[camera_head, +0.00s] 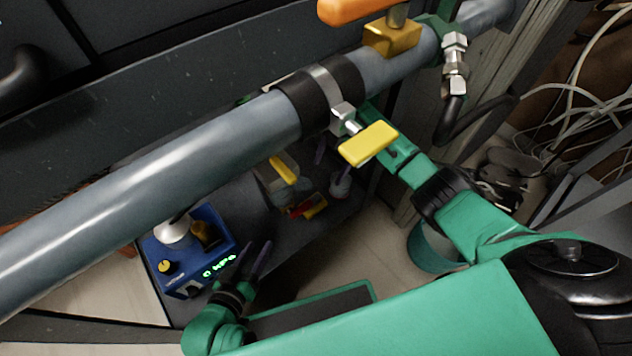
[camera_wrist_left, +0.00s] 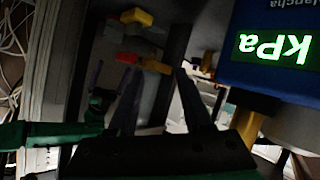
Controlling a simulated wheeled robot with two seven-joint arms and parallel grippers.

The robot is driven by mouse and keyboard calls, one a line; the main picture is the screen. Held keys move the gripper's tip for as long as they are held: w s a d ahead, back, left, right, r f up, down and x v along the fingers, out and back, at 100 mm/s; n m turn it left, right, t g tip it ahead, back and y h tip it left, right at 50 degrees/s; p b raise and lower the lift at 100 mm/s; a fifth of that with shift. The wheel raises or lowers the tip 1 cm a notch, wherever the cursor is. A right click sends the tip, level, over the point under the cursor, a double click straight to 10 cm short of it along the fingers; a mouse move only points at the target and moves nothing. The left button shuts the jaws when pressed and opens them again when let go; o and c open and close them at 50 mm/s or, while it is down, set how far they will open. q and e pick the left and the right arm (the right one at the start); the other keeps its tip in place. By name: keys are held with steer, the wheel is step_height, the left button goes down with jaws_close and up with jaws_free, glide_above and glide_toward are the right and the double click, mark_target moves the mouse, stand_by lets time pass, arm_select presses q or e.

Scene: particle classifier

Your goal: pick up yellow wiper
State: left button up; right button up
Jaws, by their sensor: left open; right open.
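A yellow elongated piece (camera_head: 284,170), which looks like the yellow wiper, is on the dark shelf below the pipe in the head view. A yellow bar (camera_wrist_left: 157,66) shows between my left fingers in the left wrist view, but I cannot tell if it is the same piece. My left gripper (camera_head: 255,256) is open and empty, low and in front of the shelf items, apart from them. My right gripper (camera_head: 333,165) is open, reaching down behind the pipe to the right of the yellow piece. The pipe and the yellow valve handle partly hide it.
A large grey pipe (camera_head: 180,160) crosses above the shelf, with a yellow valve handle (camera_head: 368,144) hanging from it. A blue kPa gauge box (camera_head: 190,250) stands left of my left gripper. A red and yellow item (camera_head: 308,208) lies near the yellow piece.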

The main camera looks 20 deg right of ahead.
mark_target(316, 197)
arm_select(q)
steer(key=shift+n+t, duration=0.3)
steer(key=shift+t, duration=0.2)
step_height(316, 197, down, 6)
steer(key=b, duration=0.4)
steer(key=shift+s+r+b, duration=0.15)
steer(key=shift+r+b, duration=0.1)
steer(key=shift+b, duration=0.15)
arm_select(e)
steer(key=x, duration=1.1)
steer(key=shift+s+a+f, duration=0.1)
steer(key=shift+s+f, duration=0.05)
steer(key=b+x, duration=0.1)
steer(key=x, duration=0.2)
arm_select(q)
steer(key=shift+t, duration=0.9)
steer(key=w+r, duration=0.3)
steer(key=w, duration=0.1)
steer(key=shift+a+r, duration=0.1)
steer(key=shift+r, duration=0.05)
arm_select(e)
steer(key=c, duration=1.4)
